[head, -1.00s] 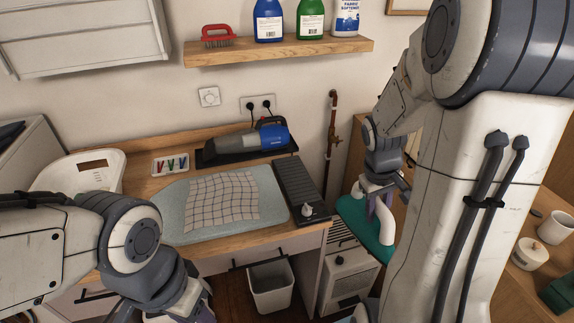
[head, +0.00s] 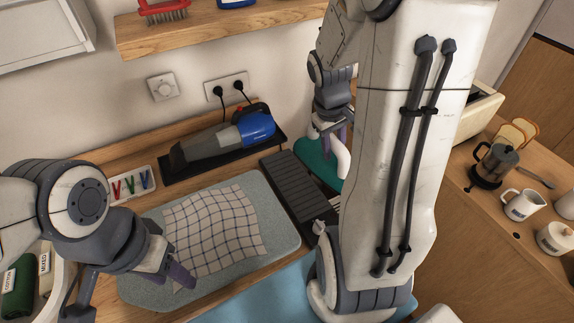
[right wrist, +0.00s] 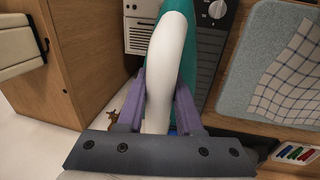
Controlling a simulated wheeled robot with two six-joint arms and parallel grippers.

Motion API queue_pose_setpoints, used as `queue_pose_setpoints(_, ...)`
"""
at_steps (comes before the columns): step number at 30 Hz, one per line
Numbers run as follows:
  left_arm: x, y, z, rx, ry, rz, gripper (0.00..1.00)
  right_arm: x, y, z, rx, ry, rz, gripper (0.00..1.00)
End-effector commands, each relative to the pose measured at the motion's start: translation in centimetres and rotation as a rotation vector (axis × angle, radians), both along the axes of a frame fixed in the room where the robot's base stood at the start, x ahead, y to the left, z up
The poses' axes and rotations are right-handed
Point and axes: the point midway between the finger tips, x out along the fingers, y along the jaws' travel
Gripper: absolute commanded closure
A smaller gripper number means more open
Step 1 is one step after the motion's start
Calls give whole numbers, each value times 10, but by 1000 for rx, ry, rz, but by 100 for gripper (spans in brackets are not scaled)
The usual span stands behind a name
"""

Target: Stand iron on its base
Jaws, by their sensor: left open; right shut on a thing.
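The iron, with a teal body (head: 316,165) and a white curved handle (head: 343,160), is beyond the right edge of the worktop in the head view. My right gripper (head: 334,138) is shut on the handle. In the right wrist view the white handle (right wrist: 168,65) passes between the purple fingers, with the teal body behind it. My arm partly hides the iron in the head view. A dark ribbed slab with a pale knob (head: 292,188) lies at the worktop's right end. My left gripper (head: 165,270) is open and empty above the near left of the pale pad.
A checked cloth (head: 213,230) lies on the grey-blue pad (head: 285,232). A grey and blue hand vacuum (head: 222,141) lies on a black tray behind it. A tray of coloured pegs (head: 130,184) is at the left.

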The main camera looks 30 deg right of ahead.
Motion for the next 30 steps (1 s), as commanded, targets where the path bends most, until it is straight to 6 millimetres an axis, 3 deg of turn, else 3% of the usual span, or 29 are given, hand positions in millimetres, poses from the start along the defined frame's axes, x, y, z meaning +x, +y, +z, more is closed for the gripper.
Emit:
queue_pose_setpoints(5,0,0,5,0,0,0,50,16,7,-8,0,2,7,100)
queue_pose_setpoints(19,0,0,26,0,0,-1,50,93,42,-59,0,-1,2,100)
queue_pose_setpoints(24,0,0,29,0,0,-2,50,105,47,-67,-1,-3,0,100)
queue_pose_setpoints(30,0,0,34,0,0,-3,50,105,48,-84,-1,2,0,100)
